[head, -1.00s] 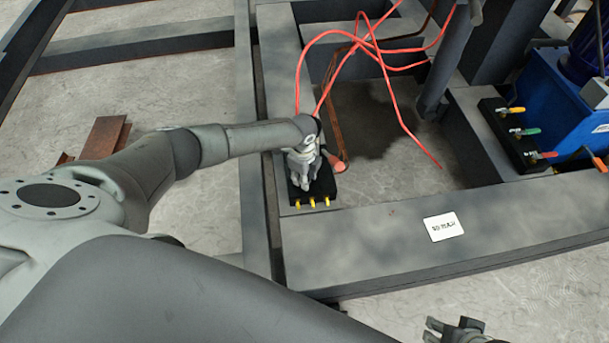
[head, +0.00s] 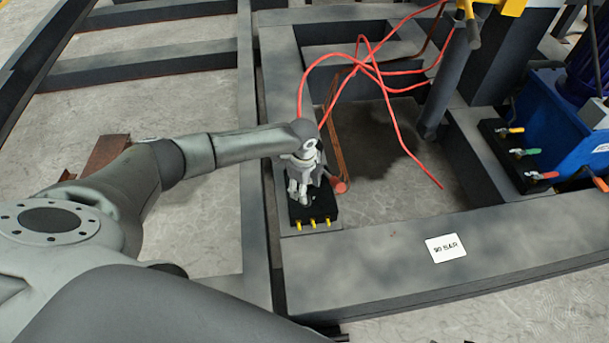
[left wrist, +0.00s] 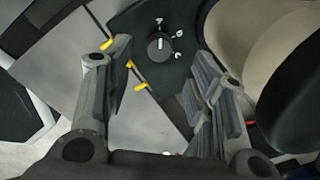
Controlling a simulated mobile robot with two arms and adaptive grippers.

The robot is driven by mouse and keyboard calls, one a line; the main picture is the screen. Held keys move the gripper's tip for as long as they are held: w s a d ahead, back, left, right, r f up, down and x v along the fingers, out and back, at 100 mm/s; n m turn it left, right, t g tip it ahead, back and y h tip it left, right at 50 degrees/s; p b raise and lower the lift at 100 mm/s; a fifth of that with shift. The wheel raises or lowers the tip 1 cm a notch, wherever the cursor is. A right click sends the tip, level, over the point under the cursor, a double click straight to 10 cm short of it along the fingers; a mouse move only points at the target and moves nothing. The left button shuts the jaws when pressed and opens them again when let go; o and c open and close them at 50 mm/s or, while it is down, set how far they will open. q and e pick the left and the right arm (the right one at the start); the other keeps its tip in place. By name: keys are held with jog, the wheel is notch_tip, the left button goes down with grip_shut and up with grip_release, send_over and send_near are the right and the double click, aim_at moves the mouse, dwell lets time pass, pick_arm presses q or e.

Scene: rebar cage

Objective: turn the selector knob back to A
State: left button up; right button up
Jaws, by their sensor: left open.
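The selector knob (left wrist: 158,46) is a small round dark knob on a black plate, seen in the left wrist view. Pale letters stand around its upper and right side. A small pale mark shows on the knob, but I cannot surely read which letter it points to. In the head view the black valve block (head: 322,212) sits on the grey frame, and my gripper hides the knob. My left gripper (head: 301,195) is over the block. In the left wrist view its fingers (left wrist: 160,62) are spread apart with nothing between them; the knob appears between and beyond their tips. My right gripper is out of view.
Yellow fittings (head: 313,222) line the block's front edge. Red hoses (head: 366,60) loop behind it over the frame opening. A white "90 BAR" label (head: 446,248) lies on the front beam (head: 380,255). A blue unit (head: 550,120) with coloured valve handles stands at right.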

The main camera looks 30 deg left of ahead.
pick_arm(q)
notch_tip(320, 180, up, 6)
jog(key=shift+s+f, duration=0.1)
jog(key=shift+s, duration=0.05)
jog(key=shift+s, duration=0.1)
dwell(0.5)
